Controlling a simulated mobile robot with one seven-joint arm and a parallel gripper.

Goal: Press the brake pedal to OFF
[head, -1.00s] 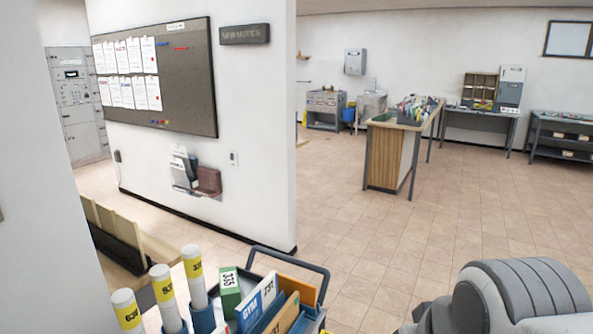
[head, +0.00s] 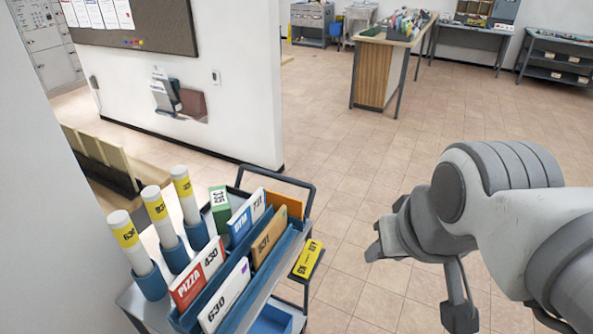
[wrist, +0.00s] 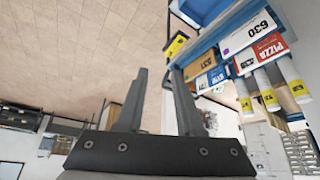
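The cart also shows upside down at the upper right of the wrist view (wrist: 222,30). My gripper (head: 378,246) is in the air to the right of the cart in the head view, apart from it. In the wrist view my gripper (wrist: 156,88) has its two dark fingers spread, with nothing between them.
A wooden-sided table (head: 376,75) is further back. Tiled floor (head: 330,150) is clear right of the cart.

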